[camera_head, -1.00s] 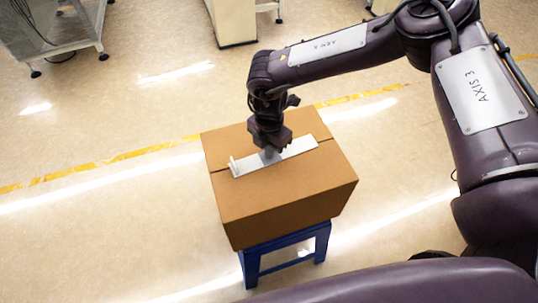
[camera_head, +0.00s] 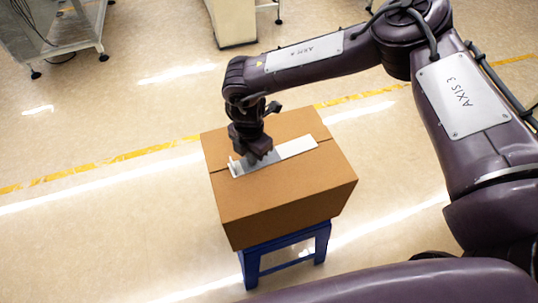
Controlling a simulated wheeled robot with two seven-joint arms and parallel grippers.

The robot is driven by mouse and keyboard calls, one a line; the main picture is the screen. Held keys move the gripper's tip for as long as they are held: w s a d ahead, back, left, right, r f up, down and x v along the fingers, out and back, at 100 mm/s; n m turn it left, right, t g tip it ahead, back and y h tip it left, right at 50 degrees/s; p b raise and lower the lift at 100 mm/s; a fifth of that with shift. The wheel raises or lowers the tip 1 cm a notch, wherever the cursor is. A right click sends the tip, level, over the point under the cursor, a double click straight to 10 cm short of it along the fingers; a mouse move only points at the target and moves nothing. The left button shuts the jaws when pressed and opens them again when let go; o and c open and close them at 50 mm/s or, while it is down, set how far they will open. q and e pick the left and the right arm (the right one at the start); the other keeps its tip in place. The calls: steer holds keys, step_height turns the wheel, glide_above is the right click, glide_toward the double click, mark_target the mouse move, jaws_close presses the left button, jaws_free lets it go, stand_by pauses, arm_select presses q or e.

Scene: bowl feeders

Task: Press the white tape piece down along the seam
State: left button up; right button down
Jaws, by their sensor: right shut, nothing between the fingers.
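A closed brown cardboard box (camera_head: 285,195) stands in the middle of the view. A white tape piece (camera_head: 297,147) lies along the seam (camera_head: 220,177) on its top. The tape's left end (camera_head: 233,165) stands up a little from the box. My right gripper (camera_head: 258,160) is shut and empty, pointing down at the left half of the tape. It appears to touch the tape, and it hides part of it. A grey patch, perhaps shadow, shows on the tape around the fingertips. My left gripper is not in view.
The box rests on a blue stool (camera_head: 290,250). A metal cart (camera_head: 60,35) and a pale cabinet (camera_head: 232,20) stand at the back. A yellow line (camera_head: 110,160) crosses the open floor behind the box.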

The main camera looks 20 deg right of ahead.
mark_target(305, 144)
steer(key=shift+d+f+p, duration=0.1)
steer(key=shift+d+p, duration=0.35)
steer(key=shift+d, duration=0.4)
steer(key=shift+w+d+p, duration=0.2)
steer(key=shift+d+p, duration=0.05)
steer(key=shift+d, duration=0.85)
steer(key=shift+w+d+p, duration=0.2)
steer(key=shift+d+p, duration=0.05)
steer(key=shift+d, duration=1.9)
steer(key=shift+w+d+p, duration=0.2)
steer(key=shift+d+p, duration=0.15)
steer(key=shift+d, duration=1.05)
steer(key=shift+w+d+p, duration=0.2)
steer(key=shift+d+p, duration=0.15)
steer(key=shift+d, duration=1)
steer(key=shift+w+d, duration=0.15)
steer(key=shift+d, duration=1.15)
step_height(305, 144, up, 7)
steer(key=p, duration=0.7)
steer(key=shift+w, duration=0.1)
